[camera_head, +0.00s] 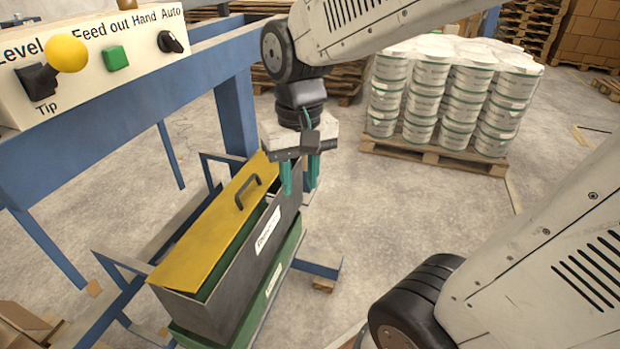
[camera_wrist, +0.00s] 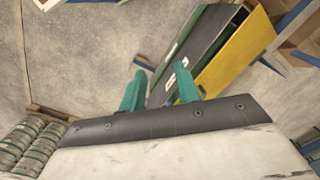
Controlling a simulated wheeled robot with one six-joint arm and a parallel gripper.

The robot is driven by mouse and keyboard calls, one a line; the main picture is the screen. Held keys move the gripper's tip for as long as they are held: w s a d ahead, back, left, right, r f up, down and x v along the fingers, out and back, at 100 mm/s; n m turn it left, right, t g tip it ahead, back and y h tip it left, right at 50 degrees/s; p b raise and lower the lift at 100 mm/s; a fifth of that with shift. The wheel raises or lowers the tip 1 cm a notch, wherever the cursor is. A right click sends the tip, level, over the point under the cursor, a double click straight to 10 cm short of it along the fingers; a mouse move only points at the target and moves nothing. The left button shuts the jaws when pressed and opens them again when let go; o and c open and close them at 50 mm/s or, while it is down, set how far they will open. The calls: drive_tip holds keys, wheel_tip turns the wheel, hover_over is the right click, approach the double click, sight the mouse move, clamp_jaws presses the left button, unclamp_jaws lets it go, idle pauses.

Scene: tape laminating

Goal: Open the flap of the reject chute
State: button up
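The reject chute is a long dark grey box (camera_head: 232,290) with a white label on its side. Its yellow flap (camera_head: 207,234) has a black bow handle (camera_head: 248,190) near the far end. A dark green strip of the inside shows between the flap's edge and the box's side wall. The flap (camera_wrist: 237,52) and box (camera_wrist: 188,62) also show in the wrist view, where I cannot make out the handle. My gripper (camera_head: 299,178) points down to the right of the handle, by the box's far end.
A green labelled container (camera_head: 272,290) lies below the grey box. A blue frame (camera_head: 235,112) and a control panel (camera_head: 95,60) with a yellow knob stand at the left. A pallet of white buckets (camera_head: 440,95) stands behind at right. Floor right of the chute is mostly clear.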

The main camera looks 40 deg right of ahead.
drive_tip(key=shift+s+d+r+t, duration=0.15)
drive_tip(key=shift+s+r, duration=0.15)
drive_tip(key=shift+s, duration=0.4)
drive_tip(key=shift+s+r+t, duration=0.15)
drive_tip(key=shift+s+r, duration=0.1)
drive_tip(key=shift+s, duration=0.4)
